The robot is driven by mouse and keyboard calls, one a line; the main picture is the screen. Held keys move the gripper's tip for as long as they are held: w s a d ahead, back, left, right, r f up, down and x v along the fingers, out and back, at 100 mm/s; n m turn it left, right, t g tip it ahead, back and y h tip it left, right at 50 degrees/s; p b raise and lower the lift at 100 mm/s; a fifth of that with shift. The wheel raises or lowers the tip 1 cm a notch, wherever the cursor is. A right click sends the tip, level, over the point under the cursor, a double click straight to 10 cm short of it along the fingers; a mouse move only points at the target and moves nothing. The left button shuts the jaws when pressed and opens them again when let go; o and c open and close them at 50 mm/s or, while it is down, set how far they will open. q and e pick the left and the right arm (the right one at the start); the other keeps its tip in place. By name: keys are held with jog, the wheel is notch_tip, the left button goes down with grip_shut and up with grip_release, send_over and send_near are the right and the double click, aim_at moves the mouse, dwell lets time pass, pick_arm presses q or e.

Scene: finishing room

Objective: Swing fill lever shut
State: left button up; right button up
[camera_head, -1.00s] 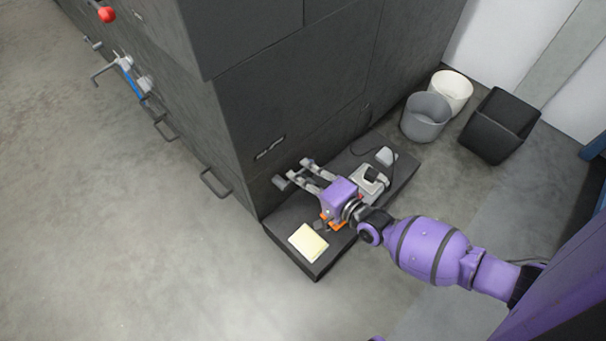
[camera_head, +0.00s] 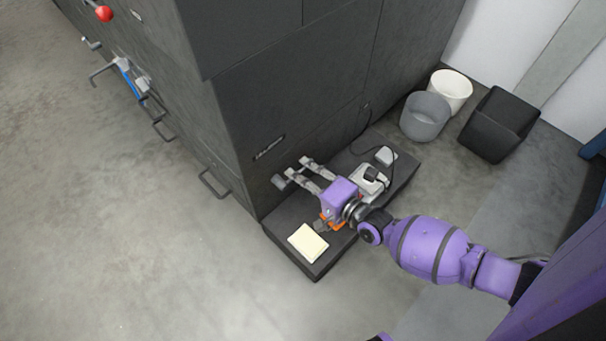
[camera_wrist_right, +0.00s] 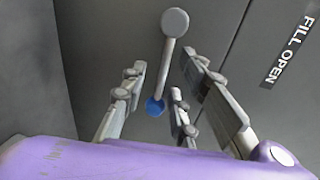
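The fill lever (camera_wrist_right: 168,60) shows in the right wrist view as a grey rod with a round grey knob at its upper end and a blue part at its lower end. The label "FILL OPEN" (camera_wrist_right: 287,50) is on the dark panel to its right. My right gripper (camera_wrist_right: 166,72) is open, with its fingers on either side of the rod; gaps show on both sides. In the head view my right gripper (camera_head: 294,171) reaches to the cabinet's (camera_head: 295,90) lower front, below a small label (camera_head: 268,148). I cannot make out the lever there. My left gripper is out of view.
A low dark platform (camera_head: 283,252) bears a pale yellow pad (camera_head: 307,243) and a grey device (camera_head: 369,183) close to my right wrist. A grey bin (camera_head: 424,117), a white bin (camera_head: 452,90) and a black bin (camera_head: 498,125) stand at right. The floor at left is clear.

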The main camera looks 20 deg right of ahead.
jog(key=v, duration=1.2)
